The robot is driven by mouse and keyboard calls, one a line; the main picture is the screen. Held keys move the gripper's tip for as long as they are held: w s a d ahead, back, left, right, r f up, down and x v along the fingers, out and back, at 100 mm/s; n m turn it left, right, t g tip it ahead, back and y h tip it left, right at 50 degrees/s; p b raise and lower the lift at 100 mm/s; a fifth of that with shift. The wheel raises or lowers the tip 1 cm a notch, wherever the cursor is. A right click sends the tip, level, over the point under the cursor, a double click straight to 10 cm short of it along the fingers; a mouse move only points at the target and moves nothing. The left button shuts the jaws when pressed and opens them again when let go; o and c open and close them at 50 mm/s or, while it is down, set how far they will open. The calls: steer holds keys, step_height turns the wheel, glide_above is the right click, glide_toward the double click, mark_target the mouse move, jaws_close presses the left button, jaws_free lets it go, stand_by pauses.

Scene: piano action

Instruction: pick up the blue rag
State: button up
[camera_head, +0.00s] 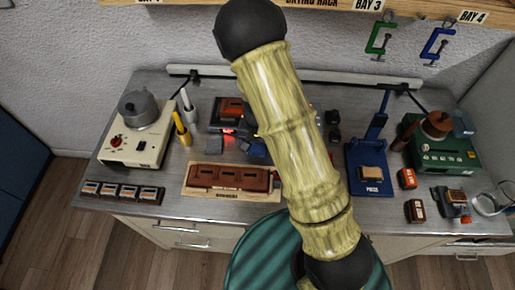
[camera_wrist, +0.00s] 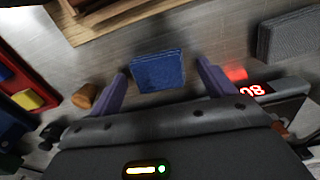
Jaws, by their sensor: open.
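The blue rag (camera_wrist: 158,68) shows in the wrist view as a small folded blue block on the grey metal bench top. My gripper (camera_wrist: 162,72) has its two purple fingers spread, one to the left and one to the right of the rag. Nothing is held. I cannot tell how high the fingers are above the bench. In the head view my arm crosses the middle of the bench and covers my gripper. A small blue patch shows left of the arm there; I cannot tell whether it is the rag.
A brown tray on a board (camera_head: 230,179) lies at the bench front. In the wrist view, a device with a red lit display (camera_wrist: 252,90) is right of my gripper, and a grey block (camera_wrist: 288,35) lies farther right. A blue press (camera_head: 367,185) stands right of my arm.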

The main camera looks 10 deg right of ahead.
mark_target(258, 147)
steer(key=shift+c, duration=0.2)
steer(key=c, duration=1)
step_height(258, 147, up, 10)
steer(key=shift+o, duration=0.3)
stand_by(0.3)
